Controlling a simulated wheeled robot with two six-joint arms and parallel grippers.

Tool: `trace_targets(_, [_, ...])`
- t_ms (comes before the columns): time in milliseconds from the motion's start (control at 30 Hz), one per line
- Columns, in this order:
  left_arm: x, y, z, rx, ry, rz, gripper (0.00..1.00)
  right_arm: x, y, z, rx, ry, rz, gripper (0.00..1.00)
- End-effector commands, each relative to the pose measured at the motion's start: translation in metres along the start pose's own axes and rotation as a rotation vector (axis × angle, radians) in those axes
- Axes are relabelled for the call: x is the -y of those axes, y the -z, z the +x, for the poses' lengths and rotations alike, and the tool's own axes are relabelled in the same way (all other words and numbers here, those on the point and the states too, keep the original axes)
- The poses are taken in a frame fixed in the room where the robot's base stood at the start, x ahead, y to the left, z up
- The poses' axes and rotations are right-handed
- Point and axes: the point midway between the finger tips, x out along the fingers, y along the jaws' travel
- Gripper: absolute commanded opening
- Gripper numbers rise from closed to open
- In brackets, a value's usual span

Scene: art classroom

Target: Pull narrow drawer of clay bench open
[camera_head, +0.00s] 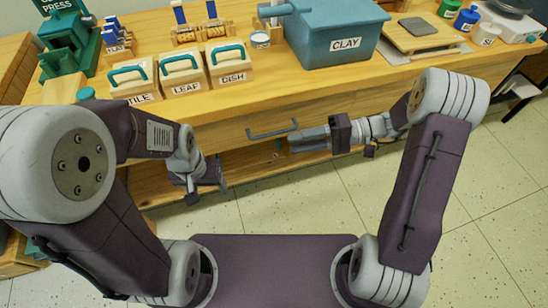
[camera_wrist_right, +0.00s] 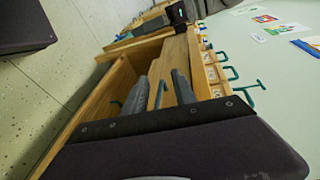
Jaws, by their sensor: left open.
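The clay bench (camera_head: 215,115) is a long wooden bench across the head view. A teal bar handle (camera_head: 262,134) sits on its front, on what looks like a closed drawer front. My right gripper (camera_head: 294,141) reaches in from the right, its fingertips close to the handle's right end. In the right wrist view its two fingers are apart, with a blue-teal handle (camera_wrist_right: 160,94) showing between them; contact cannot be told. My left gripper (camera_head: 206,187) hangs open and empty left of the handle, in front of the bench's lower part.
On the bench top stand labelled boxes with teal handles (camera_head: 180,66), a blue CLAY bin (camera_head: 335,30), a green press (camera_head: 68,45) and a board (camera_head: 420,35). The tiled floor (camera_head: 480,190) at right is clear.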

Motion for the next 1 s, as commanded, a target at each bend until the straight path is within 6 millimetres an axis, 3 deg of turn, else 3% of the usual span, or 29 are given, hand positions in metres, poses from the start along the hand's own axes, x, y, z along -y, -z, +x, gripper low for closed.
trace_targets(33, [0.001, -0.005, 0.045, 0.000, 0.000, 0.000, 0.67, -0.038, 0.015, 0.002, -0.042, 0.073, -0.044, 0.32])
trace_targets(200, [0.002, -0.008, 0.077, -0.001, 0.000, 0.000, 0.67, -0.050, 0.043, -0.014, -0.154, 0.236, -0.177, 0.32])
trace_targets(467, [0.002, -0.008, 0.077, -0.001, 0.000, 0.000, 0.67, -0.044, 0.049, -0.017, -0.182, 0.272, -0.213, 0.32])
trace_targets(800, [0.002, -0.010, 0.102, -0.001, 0.000, 0.000, 0.67, -0.030, 0.058, 0.045, -0.177, 0.270, -0.212, 0.32])
trace_targets(1000, [0.002, -0.011, 0.108, 0.000, 0.000, 0.000, 0.67, -0.021, 0.061, 0.065, -0.180, 0.270, -0.211, 0.32])
